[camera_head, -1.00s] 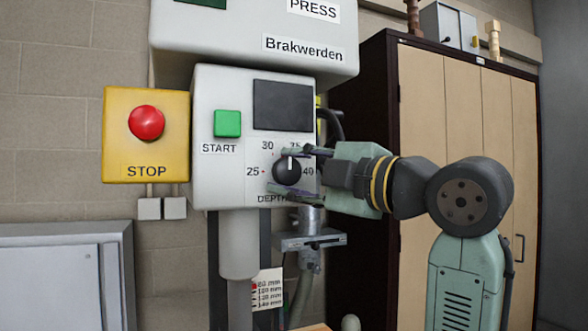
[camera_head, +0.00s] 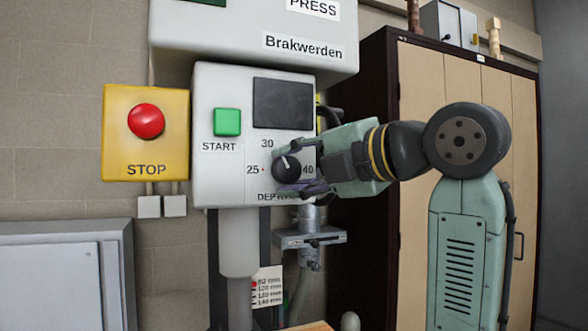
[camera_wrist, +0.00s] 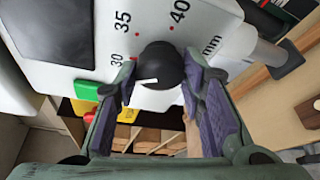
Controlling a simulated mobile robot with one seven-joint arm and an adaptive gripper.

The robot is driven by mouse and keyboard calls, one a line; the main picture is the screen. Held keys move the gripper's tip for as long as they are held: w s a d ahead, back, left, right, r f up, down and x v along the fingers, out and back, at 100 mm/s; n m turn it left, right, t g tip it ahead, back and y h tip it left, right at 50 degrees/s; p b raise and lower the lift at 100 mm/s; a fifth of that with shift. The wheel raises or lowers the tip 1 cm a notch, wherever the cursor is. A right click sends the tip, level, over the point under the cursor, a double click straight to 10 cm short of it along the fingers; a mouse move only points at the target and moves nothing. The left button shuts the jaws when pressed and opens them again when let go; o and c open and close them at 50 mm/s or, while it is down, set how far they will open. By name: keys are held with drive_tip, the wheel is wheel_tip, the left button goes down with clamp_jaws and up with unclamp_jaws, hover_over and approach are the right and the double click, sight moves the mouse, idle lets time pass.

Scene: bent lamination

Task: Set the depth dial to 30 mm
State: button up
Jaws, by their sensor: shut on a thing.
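The black depth dial (camera_head: 287,168) is a round knob with a white pointer line, low on the grey control box (camera_head: 205,90). My gripper (camera_head: 289,172) reaches in from the right and is shut on the dial, one finger above it and one below. In the wrist view, the fingers stand on both sides of the dial (camera_wrist: 160,66). The white pointer there points left, near the 30 label (camera_wrist: 117,60); exact alignment is unclear. In the head view it tilts up and left. The 35 label is hidden in the head view but shows in the wrist view (camera_wrist: 122,22).
The green START button (camera_head: 227,122) and a dark screen (camera_head: 283,104) sit above the dial. A red STOP button (camera_head: 146,121) is on a yellow box to the left. A wooden cabinet (camera_head: 425,75) stands behind my arm. A metal clamp-like part (camera_head: 310,238) is below.

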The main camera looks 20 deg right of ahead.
idle(0.3)
drive_tip(key=o, duration=1.1)
drive_tip(key=v, duration=1.2)
drive_tip(key=shift+d, duration=0.1)
drive_tip(key=shift+f, duration=0.1)
